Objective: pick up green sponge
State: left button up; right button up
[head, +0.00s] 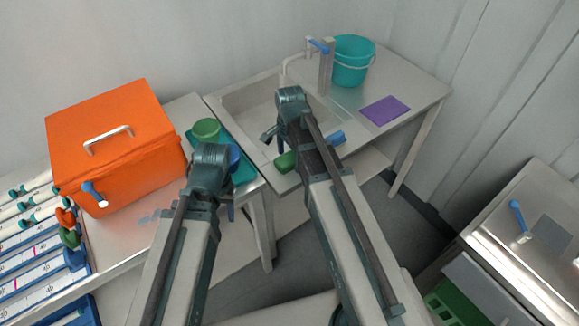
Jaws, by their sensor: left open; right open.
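A small green block that looks like the green sponge (287,162) sits at the front edge of the sink counter, partly covered by my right arm. My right gripper (284,136) is above the sink's front side, just beyond the sponge in the picture, open and apparently empty. My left gripper (208,198) is further left, in front of the teal tray (246,172), also open and apparently empty. The arm links hide much of both sets of fingers. I cannot tell whether the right fingers touch the sponge.
A green round container (207,129) stands at the tray. An orange box (110,140) is at the left. The sink (245,100) has a tap (326,65), a teal bucket (353,62) and a purple cloth (385,110) nearby. A metal cabinet (540,220) stands at the right.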

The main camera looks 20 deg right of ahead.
jog(key=shift+f, duration=0.45)
pick_arm(q)
jog(key=shift+f, duration=0.4)
pick_arm(e)
jog(key=shift+r, duration=0.1)
jog(key=shift+c, duration=0.3)
